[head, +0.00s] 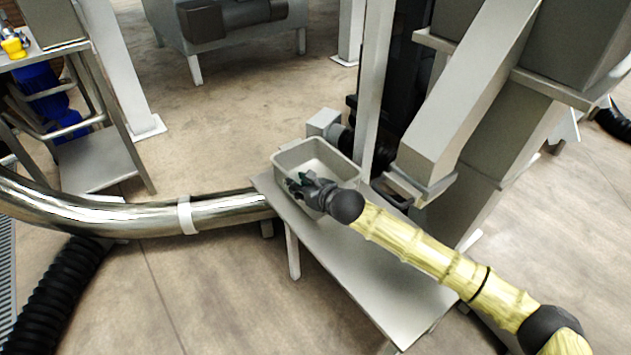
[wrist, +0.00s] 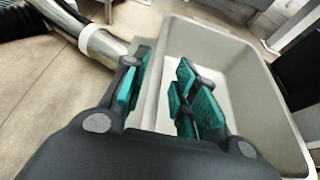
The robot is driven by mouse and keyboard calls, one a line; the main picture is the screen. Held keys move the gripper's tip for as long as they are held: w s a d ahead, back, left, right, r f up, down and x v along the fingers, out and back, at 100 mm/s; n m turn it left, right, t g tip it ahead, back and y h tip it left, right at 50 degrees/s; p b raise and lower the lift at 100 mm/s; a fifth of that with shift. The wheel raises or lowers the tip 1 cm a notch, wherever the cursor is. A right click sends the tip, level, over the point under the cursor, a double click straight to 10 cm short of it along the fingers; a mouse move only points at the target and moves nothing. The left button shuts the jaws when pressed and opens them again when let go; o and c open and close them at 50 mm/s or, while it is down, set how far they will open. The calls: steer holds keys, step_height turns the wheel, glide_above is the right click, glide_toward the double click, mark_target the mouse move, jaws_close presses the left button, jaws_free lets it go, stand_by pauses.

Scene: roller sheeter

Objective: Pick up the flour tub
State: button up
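The flour tub (head: 337,151) is a grey open-topped rectangular tub with pale contents, standing upright near the far end of a grey metal table. My gripper (head: 297,184) is at the tub's near-left side, partly hiding that wall. In the wrist view, my gripper (wrist: 160,82) has its teal-padded fingers spread apart. The tub (wrist: 262,82) fills the right of that view, with one wall between the fingers: one finger is outside it, the others inside over the pale contents. Gaps show beside the wall, but contact lower down is hidden.
The grey table (head: 365,262) has bare room in front of the tub. A shiny metal pipe (head: 130,219) meets the table's left side. A tall grey machine (head: 470,110) and a post (head: 376,80) stand close behind on the right. A shelf unit (head: 100,160) stands at left.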

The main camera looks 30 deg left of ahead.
steer(key=shift+x, duration=0.85)
steer(key=shift+w, duration=0.1)
jaws_close()
